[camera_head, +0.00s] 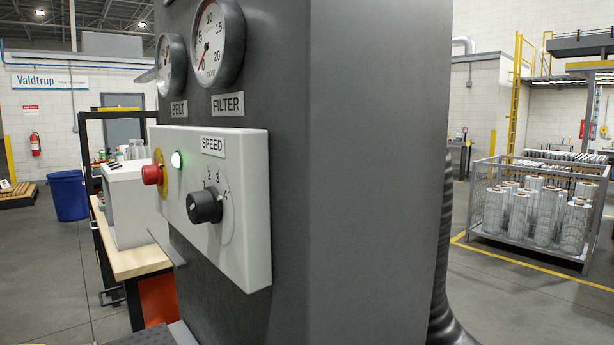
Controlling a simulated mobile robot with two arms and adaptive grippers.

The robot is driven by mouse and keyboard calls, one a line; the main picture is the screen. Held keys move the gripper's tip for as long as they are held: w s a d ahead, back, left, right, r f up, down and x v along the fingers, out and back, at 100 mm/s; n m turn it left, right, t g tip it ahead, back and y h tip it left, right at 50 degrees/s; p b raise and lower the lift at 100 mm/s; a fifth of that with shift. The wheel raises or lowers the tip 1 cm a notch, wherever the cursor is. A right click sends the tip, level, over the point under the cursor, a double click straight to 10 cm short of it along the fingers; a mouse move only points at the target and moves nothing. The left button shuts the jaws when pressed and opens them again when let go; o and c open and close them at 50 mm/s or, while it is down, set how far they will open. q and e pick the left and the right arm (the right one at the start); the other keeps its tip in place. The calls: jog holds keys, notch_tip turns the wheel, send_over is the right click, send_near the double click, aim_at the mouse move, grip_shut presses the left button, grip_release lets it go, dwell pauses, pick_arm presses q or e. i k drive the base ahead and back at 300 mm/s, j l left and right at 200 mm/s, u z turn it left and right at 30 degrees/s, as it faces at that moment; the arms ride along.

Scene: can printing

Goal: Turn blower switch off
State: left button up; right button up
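A white control box (247,258) is fixed to a dark grey machine cabinet (370,170), close in front of me. It carries a black rotary knob (205,207) on a dial marked SPEED, with the numbers 2, 3 and 4 readable. A red push button (152,174) on a yellow base and a lit green lamp (177,160) are to its left. No label reading "blower" shows, and I cannot tell the knob's exact setting. Neither of my grippers is in view.
Gauges labelled BELT (171,65) and FILTER (217,42) are above the box. A wooden workbench (140,262) stands behind on the left, near a blue bin (68,195). A metal cage of rolls (480,228) stands at right. Open floor lies between.

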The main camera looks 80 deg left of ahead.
aim_at(151, 174)
jog(key=u, duration=3.35)
jog(key=l, duration=0.1)
